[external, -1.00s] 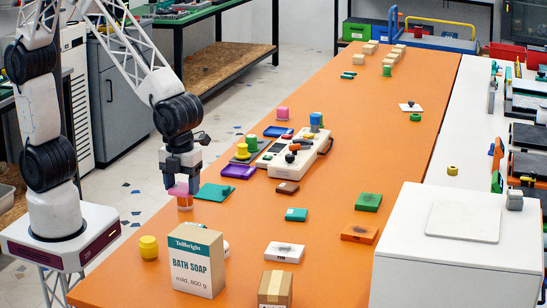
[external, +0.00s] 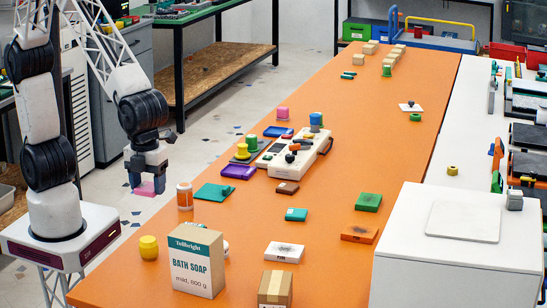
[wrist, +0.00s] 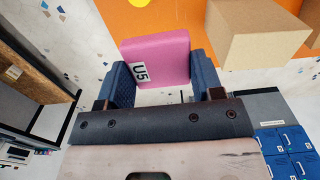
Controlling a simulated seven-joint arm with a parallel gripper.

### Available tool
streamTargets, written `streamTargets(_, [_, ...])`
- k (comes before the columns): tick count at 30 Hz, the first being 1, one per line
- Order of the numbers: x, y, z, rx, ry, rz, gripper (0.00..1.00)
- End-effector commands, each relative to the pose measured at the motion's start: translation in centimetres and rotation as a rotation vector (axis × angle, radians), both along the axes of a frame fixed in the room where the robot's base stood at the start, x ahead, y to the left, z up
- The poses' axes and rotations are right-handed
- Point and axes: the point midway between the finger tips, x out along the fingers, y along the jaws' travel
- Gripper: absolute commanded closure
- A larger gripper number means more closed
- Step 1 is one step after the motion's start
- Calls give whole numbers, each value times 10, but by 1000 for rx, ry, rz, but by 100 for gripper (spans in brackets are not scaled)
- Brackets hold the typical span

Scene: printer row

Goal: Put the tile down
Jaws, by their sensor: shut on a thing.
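My gripper (external: 146,177) is shut on a pink tile (external: 147,188). In the wrist view the tile (wrist: 156,56) sits between both dark blue fingers (wrist: 162,80), with a white label reading "U5" near its lower left. In the external view the gripper and tile appear just left of the orange table's (external: 335,225) left edge, against the floor. They are apart from the orange jar (external: 184,196), which stands to their right at that edge. The exact height of the tile is hard to tell.
A teal flat piece (external: 214,193) lies right of the jar. A yellow jar (external: 149,247) and a bath soap box (external: 197,262) stand nearer the front. A tan block (wrist: 262,35) shows in the wrist view. Clear orange table lies between the scattered pieces.

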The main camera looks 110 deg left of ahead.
Motion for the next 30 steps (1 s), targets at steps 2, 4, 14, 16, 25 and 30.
streamTargets(2, [0, 0, 0, 0, 0, 0, 62])
streamTargets(4, [2, -1, 0, 0, 0, 0, 62])
streamTargets(14, [28, -11, -4, 1, 2, 0, 62])
streamTargets(16, [37, -15, -4, 0, 1, 0, 62])
streamTargets(25, [75, -30, -8, 0, 0, 0, 62])
streamTargets(30, [97, -39, -10, 0, 0, 0, 62])
